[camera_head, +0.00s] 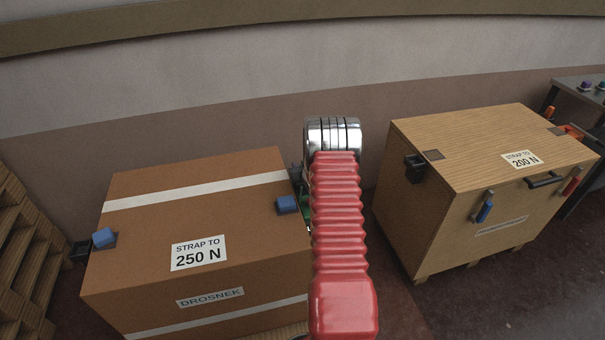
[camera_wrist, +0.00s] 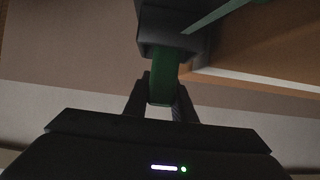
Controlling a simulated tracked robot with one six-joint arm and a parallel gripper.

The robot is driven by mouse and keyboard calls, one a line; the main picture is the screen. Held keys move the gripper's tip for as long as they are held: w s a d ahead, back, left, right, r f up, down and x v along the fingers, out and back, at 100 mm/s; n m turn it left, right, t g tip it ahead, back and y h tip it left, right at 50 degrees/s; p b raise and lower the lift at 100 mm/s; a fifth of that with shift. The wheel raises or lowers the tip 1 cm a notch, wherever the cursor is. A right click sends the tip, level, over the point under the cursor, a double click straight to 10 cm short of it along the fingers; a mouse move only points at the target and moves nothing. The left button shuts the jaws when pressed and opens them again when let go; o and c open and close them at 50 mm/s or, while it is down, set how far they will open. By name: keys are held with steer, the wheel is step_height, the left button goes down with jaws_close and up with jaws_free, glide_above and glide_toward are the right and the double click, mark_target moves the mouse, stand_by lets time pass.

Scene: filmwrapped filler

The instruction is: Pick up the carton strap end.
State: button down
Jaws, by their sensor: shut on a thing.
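The green strap end (camera_wrist: 162,82) shows in the wrist view, coming out of a dark block-shaped holder (camera_wrist: 160,40). My gripper (camera_wrist: 163,96) has its two dark fingers on either side of it, shut on it. A thin green strap length (camera_wrist: 222,12) runs from the holder to the upper right. The brown carton (camera_head: 140,235) stands at left in the head view, with a label reading "STRAP TO 250 N" (camera_head: 199,254). A small green patch (camera_head: 305,197) shows between the carton and my red arm, which hides my gripper there.
Blue corner pieces (camera_head: 287,205) sit on the carton. A wooden crate (camera_head: 480,190) marked "200 N" stands at right with dark and blue fittings. Stacked wooden pieces (camera_head: 25,260) are at far left. A wall runs behind, and a floor gap lies between carton and crate.

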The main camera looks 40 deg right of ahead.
steer(key=shift+r, duration=0.1)
step_height(320, 180, up, 10)
stand_by(0.5)
stand_by(0.5)
